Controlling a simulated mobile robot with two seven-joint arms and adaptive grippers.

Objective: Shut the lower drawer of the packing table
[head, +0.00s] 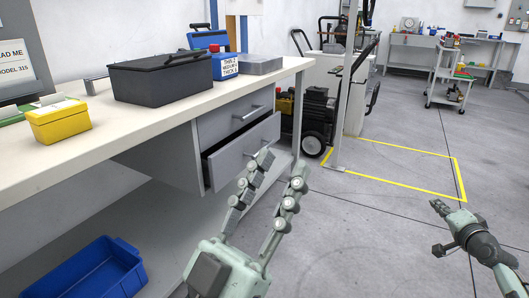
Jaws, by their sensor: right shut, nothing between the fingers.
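The packing table (150,125) runs along the left with a grey two-drawer unit under its top. The lower drawer (225,168) is pulled out a little, with a dark gap above and beside its front. The upper drawer (225,118) looks closed. My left gripper (283,163) is open and empty, pointing forward, and in the picture its fingertips lie just right of the lower drawer's front; I cannot tell whether they touch it. My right gripper (437,206) is shut and empty over the floor at the right, well away from the table.
A blue crate (95,270) sits below. A dark wheeled machine (318,115) stands beyond the drawers. The floor at centre right is clear.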

